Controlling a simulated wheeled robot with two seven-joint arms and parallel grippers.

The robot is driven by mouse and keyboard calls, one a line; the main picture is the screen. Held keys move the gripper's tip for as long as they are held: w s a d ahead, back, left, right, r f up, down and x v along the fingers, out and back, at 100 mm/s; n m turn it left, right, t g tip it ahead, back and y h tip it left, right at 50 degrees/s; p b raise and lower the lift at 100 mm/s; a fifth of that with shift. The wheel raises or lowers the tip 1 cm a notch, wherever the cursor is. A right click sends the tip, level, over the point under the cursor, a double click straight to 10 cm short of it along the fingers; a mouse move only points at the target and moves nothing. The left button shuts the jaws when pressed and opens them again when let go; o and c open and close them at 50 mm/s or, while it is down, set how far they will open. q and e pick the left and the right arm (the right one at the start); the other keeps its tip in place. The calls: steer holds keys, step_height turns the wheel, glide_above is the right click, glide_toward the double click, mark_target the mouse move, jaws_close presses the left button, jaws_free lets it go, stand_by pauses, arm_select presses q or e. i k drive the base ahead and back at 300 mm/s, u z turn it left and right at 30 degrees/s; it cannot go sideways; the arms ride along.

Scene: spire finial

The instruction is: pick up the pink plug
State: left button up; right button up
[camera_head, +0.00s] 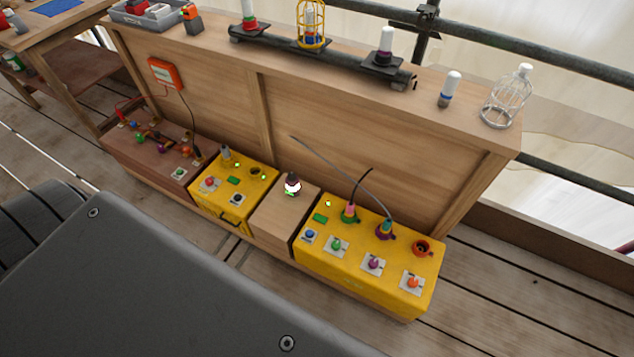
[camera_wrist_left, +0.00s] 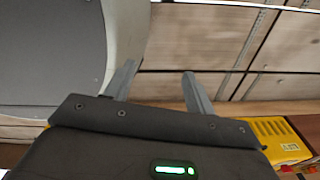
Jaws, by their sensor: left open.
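The pink plug (camera_head: 350,209) stands upright in a green socket on top of the right-hand yellow box (camera_head: 375,270), with a dark cable rising from it. The plug is not seen in that view, and neither gripper shows in the head view.
A wooden panel and ledge (camera_head: 430,95) rise behind the boxes, carrying white-topped lamps and a wire cage (camera_head: 506,97). A smaller yellow box (camera_head: 232,209) stands left. The wrist view shows a yellow box (camera_wrist_left: 281,136) at right.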

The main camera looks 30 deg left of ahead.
mark_target(350, 211)
steer(key=u, duration=2.15)
steer(key=k, duration=1.15)
steer(key=z, duration=2.2)
